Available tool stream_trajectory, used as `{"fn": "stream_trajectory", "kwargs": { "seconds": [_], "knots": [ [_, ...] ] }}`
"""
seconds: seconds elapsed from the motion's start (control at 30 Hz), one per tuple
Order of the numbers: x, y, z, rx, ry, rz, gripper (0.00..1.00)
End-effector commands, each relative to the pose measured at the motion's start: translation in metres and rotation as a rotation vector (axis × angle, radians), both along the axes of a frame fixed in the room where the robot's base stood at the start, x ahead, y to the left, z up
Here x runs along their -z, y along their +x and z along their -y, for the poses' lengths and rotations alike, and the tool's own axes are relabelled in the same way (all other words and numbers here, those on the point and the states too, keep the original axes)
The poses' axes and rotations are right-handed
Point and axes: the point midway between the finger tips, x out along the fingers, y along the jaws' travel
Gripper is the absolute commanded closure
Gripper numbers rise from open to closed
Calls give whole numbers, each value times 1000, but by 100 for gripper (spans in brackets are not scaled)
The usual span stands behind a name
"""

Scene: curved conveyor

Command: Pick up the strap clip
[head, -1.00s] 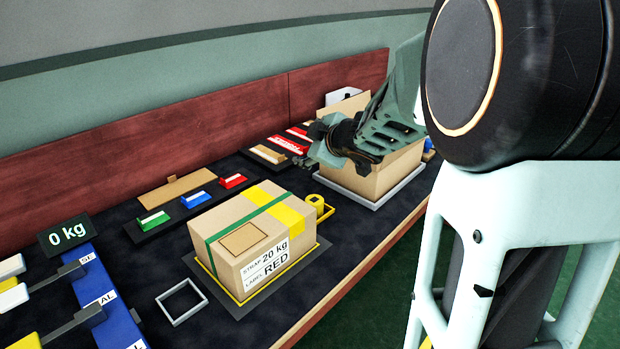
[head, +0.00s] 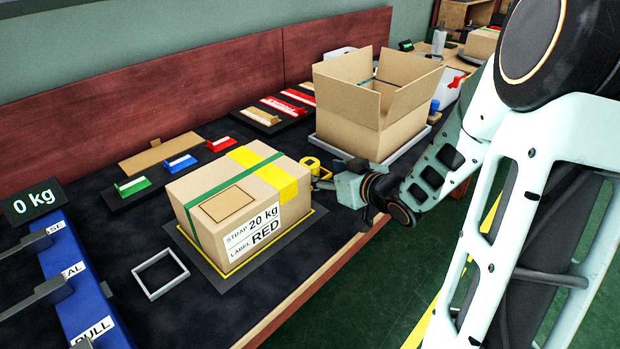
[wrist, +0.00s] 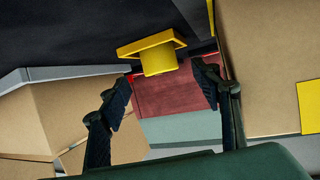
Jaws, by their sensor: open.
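A small yellow piece (head: 318,168), which I take to be the strap clip, stands on the dark table just right of the strapped box. In the wrist view the yellow piece (wrist: 158,60) shows a flat plate with a rounded stub, centred just beyond the fingertips. My gripper (head: 326,180) is low beside it, reaching in from the right at the table's front edge. In the wrist view my gripper (wrist: 166,85) is open and empty, with a finger to either side of the stub. I cannot tell whether a finger touches it.
The strapped box (head: 195,205) sits close on the gripper's left, on a yellow-edged mat. An open carton (head: 345,110) stands behind to the right. Green, blue and red pieces (head: 178,161) lie behind the box. An empty square frame (head: 160,273) is at the front left.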

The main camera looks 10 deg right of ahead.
Motion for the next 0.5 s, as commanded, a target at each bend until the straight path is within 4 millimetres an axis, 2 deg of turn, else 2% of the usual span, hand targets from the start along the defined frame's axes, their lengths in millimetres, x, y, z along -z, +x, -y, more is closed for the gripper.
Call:
{"fn": "stream_trajectory", "kwargs": {
  "seconds": [0.03,0.27,0.5],
  "knots": [
    [2,10,-4,-3,0,5,42],
    [7,24,-10,-3,0,4,42],
    [21,54,-21,-3,-1,5,42]
  ]
}}
